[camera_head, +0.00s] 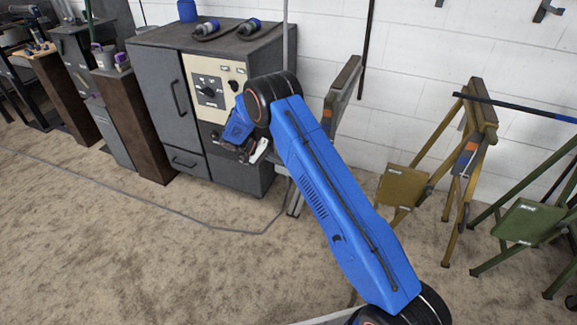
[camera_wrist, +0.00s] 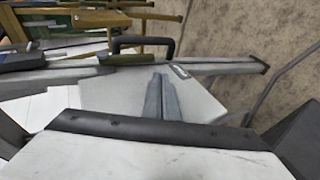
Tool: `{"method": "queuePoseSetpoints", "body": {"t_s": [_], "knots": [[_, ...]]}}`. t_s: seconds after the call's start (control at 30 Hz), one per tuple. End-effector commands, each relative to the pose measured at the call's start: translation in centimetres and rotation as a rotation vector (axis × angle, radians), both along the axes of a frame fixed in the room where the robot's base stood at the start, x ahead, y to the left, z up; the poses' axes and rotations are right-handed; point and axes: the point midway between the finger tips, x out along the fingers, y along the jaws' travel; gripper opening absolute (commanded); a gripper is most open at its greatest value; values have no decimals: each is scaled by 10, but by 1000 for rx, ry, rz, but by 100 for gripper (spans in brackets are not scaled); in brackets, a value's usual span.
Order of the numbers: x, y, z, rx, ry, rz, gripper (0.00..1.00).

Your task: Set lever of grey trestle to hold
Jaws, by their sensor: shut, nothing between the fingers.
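The grey trestle stands against the wall in the head view, mostly hidden behind my blue arm. Its top beam (camera_head: 345,85) and part of a leg show, with a small orange patch beside the beam. In the wrist view its pale grey plate (camera_wrist: 205,103) with a small label lies close below my gripper. A black loop handle and an olive grip show beyond the plate; I cannot tell which part is the lever or how it is set. My gripper (camera_head: 257,152) is shut and empty, in front of the cabinet. Its grey fingers (camera_wrist: 158,85) point towards the plate in the wrist view.
A dark grey cabinet (camera_head: 165,95) with a control panel stands left of the trestle. A yellow trestle (camera_head: 403,185) and a green trestle (camera_head: 527,220) stand to the right. A cable (camera_head: 160,205) lies on the floor. The carpet in front is mostly clear.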

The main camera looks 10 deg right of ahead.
Motion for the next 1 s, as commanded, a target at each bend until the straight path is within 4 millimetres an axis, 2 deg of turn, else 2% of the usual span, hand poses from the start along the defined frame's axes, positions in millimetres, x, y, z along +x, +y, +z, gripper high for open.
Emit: {"method": "queuePoseSetpoints", "body": {"t_s": [0.3,0.5,1.0], "knots": [[19,51,3,0,-1,2,0],[26,73,5,0,-2,0,0],[29,79,5,1,-1,0,0]]}}
